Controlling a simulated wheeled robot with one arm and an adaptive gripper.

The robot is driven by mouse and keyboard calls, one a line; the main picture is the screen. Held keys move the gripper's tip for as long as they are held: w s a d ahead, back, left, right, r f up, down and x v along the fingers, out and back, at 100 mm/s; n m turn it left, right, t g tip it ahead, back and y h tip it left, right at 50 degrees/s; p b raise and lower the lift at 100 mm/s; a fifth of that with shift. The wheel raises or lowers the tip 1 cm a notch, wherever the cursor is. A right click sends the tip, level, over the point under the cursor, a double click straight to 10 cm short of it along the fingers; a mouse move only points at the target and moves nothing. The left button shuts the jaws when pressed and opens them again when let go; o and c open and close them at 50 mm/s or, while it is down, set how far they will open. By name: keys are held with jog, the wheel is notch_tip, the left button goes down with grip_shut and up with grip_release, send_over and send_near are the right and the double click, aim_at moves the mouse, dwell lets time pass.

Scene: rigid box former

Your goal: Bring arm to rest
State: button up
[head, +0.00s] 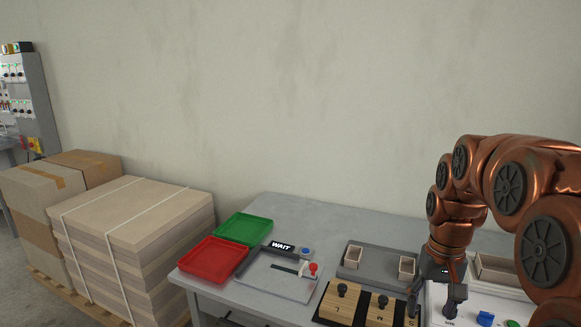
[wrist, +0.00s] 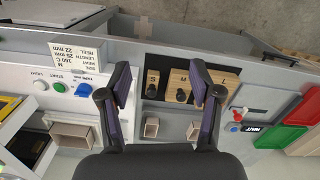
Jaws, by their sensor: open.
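My copper-coloured arm (head: 508,190) reaches in from the right in the head view and bends down over the grey table (head: 325,222). My gripper (head: 433,303) points down above the table's front right part. In the wrist view my gripper (wrist: 161,88) has its two dark fingers wide apart with nothing between them. Wooden blocks with black knobs (wrist: 179,88) show below, in the gap between the fingers. In the head view the arm and gripper hide part of the table behind them.
Left of my gripper are wooden knobbed blocks (head: 341,303) and a grey tray (head: 371,258) with small boxes. A WAIT panel (head: 283,283), red tray (head: 213,258) and green tray (head: 243,228) lie farther left. A white button panel (wrist: 68,84) is beside the gripper. Stacked boards (head: 135,225) stand left.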

jog(key=s+a+f, duration=0.1)
jog(key=s+a, duration=0.2)
jog(key=s, duration=0.5)
jog(key=s+a+f+n, duration=0.1)
jog(key=s+a+f, duration=0.1)
jog(key=s, duration=0.6)
jog(key=s+a+f+n+g, duration=0.1)
jog(key=s+a, duration=0.3)
jog(key=s, duration=0.5)
jog(key=shift+a+f+p, duration=0.15)
jog(key=shift+f+p, duration=0.2)
jog(key=shift+f, duration=0.25)
